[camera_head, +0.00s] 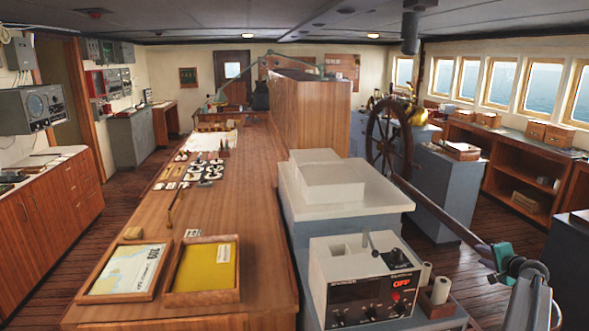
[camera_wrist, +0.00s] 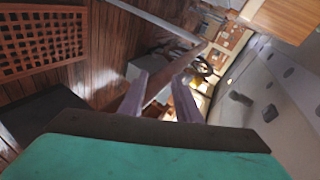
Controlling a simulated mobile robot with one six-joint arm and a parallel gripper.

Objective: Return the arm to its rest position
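My gripper (camera_wrist: 161,76) shows in the wrist view as two grey-purple fingers, standing apart with a gap between them, above its dark and teal body. A long brown wooden bar lies in line with the gap in that view; I cannot tell whether it touches the fingers. In the head view my arm reaches in from the lower right, with the teal part of my gripper at the right, above the floor and right of the white instrument box (camera_head: 362,284). The fingertips are hard to tell from the dark bar running up toward the ship's wheel (camera_head: 388,143).
A long wooden counter (camera_head: 150,215) holds a chart tray (camera_head: 166,269), a yellow-lined tray (camera_head: 236,277) and several small items. A grey console (camera_head: 295,228) carries white boxes. Wooden shelves (camera_head: 515,166) line the right wall under the windows. A wooden grating (camera_wrist: 40,45) shows in the wrist view.

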